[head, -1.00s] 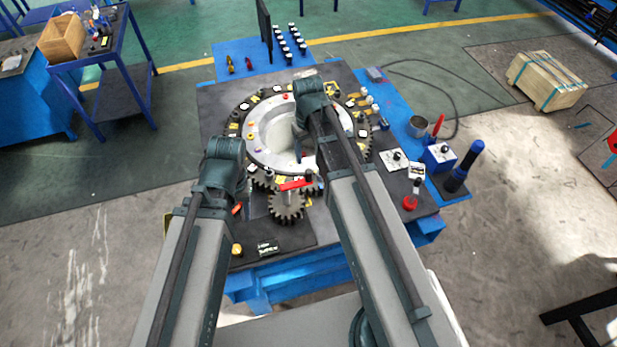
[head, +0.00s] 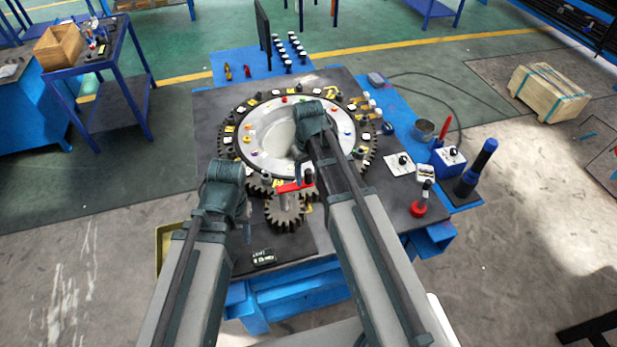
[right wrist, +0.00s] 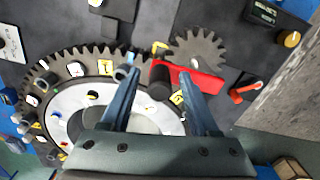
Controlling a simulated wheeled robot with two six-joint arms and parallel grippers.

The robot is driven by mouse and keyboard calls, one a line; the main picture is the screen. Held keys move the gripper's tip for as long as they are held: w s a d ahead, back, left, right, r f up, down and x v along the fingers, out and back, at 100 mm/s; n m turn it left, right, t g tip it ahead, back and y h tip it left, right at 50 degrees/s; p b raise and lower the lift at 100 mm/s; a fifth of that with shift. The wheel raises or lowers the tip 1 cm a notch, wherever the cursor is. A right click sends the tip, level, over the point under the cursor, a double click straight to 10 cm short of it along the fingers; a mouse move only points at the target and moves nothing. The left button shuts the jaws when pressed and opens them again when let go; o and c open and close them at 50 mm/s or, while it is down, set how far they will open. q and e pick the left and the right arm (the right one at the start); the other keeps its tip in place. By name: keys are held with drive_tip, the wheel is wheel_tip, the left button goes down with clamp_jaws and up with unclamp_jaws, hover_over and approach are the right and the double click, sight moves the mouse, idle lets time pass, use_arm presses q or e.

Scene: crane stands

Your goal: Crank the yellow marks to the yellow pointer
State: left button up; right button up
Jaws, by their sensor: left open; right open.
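The big toothed ring (head: 231,128) lies flat on the bench, with white and yellow marks around its rim. A small dark gear (head: 284,210) meshes with its near side. A red crank arm (head: 290,187) with an upright dark knob (head: 308,176) sits over the small gear. In the right wrist view, my open right gripper (right wrist: 162,98) has its fingers on either side of the dark knob (right wrist: 160,76), not closed on it. The red arm (right wrist: 192,80) passes by the right finger. My left gripper (head: 247,232) is open near the front left, mostly hidden by its wrist. I cannot single out the yellow pointer.
A red-based lever (head: 419,205), a blue box with a knob (head: 447,158) and a dark blue cylinder (head: 477,167) stand at the bench's right. A black screen (head: 265,35) stands behind. A dark plate with a label (head: 263,257) lies at the front.

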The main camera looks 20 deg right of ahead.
clamp_jaws()
idle(1.4)
